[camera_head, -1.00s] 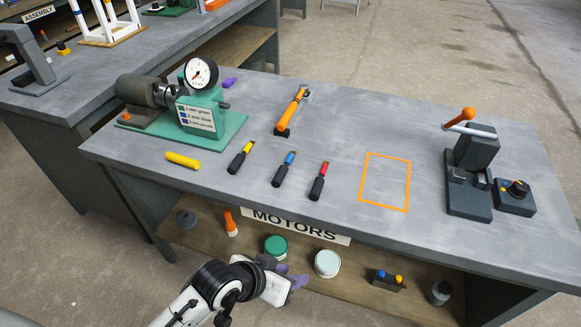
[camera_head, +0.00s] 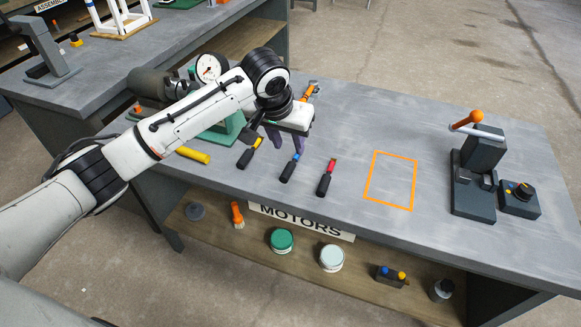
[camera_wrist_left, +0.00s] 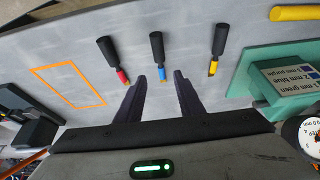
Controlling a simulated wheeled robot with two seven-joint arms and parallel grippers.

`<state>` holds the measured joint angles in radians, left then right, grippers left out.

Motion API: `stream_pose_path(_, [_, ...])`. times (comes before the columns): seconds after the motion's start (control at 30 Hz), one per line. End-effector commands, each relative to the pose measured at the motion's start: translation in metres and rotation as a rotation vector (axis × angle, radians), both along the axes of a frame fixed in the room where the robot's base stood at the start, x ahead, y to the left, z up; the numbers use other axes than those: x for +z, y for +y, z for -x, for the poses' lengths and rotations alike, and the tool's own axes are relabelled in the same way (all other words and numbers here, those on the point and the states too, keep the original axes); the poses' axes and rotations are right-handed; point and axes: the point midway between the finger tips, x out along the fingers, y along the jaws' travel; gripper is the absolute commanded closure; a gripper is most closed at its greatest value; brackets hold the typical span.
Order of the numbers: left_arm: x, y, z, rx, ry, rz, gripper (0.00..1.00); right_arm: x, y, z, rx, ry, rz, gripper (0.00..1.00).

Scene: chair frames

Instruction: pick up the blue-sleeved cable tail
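The blue-sleeved cable tail (camera_head: 288,171) is a short black piece with a blue sleeve at its far end, lying on the grey bench between the yellow-sleeved (camera_head: 248,155) and red-sleeved (camera_head: 327,178) ones. My left gripper (camera_head: 285,148) is over the bench at its blue end. In the left wrist view, the left gripper (camera_wrist_left: 160,77) is open and empty, with the blue sleeve of the cable tail (camera_wrist_left: 157,47) showing between and just beyond its fingertips. I cannot tell its exact height above the bench. My right gripper is not in view.
The green fixture (camera_wrist_left: 262,73) with the dial gauge (camera_head: 211,67) is partly behind my left arm. A yellow cylinder (camera_head: 193,155) lies by it. An orange-handled tool (camera_head: 310,92) lies beyond the gripper. The orange outline (camera_head: 390,182) is empty; a lever press (camera_head: 476,178) stands at right.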

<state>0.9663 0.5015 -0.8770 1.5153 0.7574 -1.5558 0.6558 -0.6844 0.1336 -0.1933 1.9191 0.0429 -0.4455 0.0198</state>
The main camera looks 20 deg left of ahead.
Motion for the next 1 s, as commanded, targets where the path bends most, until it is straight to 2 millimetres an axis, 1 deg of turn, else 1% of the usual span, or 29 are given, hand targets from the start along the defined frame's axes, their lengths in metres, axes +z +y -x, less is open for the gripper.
stream_pose_path(0.03, [-0.01, 0.0, -0.002, 0.0, 0.003, 0.0, 0.66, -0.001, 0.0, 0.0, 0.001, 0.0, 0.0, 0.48])
stream_pose_path(0.1, [-0.019, -0.001, -0.006, -0.001, 0.002, 0.0, 0.66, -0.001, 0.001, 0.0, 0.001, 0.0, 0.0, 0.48])
stream_pose_path(0.33, [-0.035, -0.001, -0.014, -0.001, 0.0, 0.001, 0.66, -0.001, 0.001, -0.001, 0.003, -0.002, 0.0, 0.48])
stream_pose_path(0.6, [-0.07, 0.0, -0.03, -0.002, 0.0, 0.0, 0.66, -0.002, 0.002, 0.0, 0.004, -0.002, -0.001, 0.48])
stream_pose_path(0.7, [-0.076, 0.0, -0.032, -0.003, -0.001, -0.001, 0.66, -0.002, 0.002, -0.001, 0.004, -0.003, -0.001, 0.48])
stream_pose_path(0.9, [-0.076, 0.0, -0.032, -0.004, -0.002, 0.0, 0.66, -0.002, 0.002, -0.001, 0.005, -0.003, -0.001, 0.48])
stream_pose_path(0.93, [-0.076, 0.0, -0.032, -0.004, -0.002, 0.0, 0.67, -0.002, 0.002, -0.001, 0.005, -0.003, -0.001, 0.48])
stream_pose_path(1.0, [-0.076, 0.0, -0.032, -0.003, -0.002, 0.0, 0.79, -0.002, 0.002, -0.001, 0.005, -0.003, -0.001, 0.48])
